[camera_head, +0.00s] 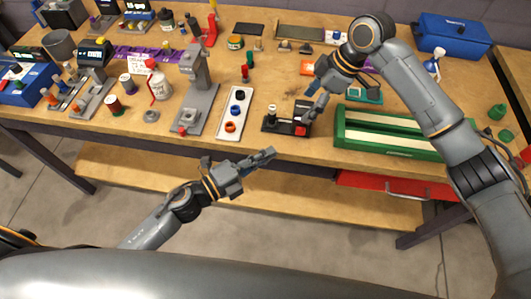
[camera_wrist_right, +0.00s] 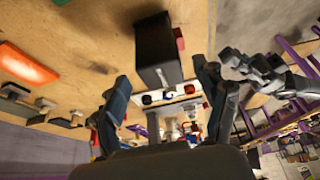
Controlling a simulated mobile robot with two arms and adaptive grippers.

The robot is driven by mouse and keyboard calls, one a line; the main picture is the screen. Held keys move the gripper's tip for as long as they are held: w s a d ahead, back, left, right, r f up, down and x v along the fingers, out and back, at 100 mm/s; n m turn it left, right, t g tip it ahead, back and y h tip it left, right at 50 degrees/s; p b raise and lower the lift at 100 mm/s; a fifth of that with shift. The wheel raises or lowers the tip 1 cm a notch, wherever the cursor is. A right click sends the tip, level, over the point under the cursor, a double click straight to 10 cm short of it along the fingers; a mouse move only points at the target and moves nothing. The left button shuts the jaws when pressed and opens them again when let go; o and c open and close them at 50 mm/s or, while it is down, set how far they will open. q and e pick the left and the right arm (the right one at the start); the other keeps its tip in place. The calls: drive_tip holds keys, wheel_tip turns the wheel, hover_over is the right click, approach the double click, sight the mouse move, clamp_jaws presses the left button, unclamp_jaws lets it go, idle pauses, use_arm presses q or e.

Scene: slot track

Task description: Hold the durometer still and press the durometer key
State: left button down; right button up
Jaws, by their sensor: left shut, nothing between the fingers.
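A low black device with a red key (camera_head: 301,130) and a small upright post sits near the table's front edge; I take it as the durometer (camera_head: 284,121). In the right wrist view a black block (camera_wrist_right: 157,45) with a red part at its right side shows beyond the fingers. My right gripper (camera_head: 314,97) is open just above and behind the device, its fingers spread and empty in the wrist view (camera_wrist_right: 165,100). My left gripper (camera_head: 266,156) is shut and empty, in front of the table edge and below-left of the device. Contact with the device cannot be seen.
A white tray (camera_head: 223,130) with coloured rings lies left of the device, and a grey stand (camera_head: 190,113) beyond it. A green tray (camera_head: 345,143) is close on the right. An orange block (camera_head: 307,68) lies behind. The floor before the table is clear.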

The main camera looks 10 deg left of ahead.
drive_tip(key=shift+r, duration=0.1)
drive_tip(key=v, duration=1.1)
drive_tip(key=shift+d+r, duration=0.25)
drive_tip(key=shift+r, duration=0.1)
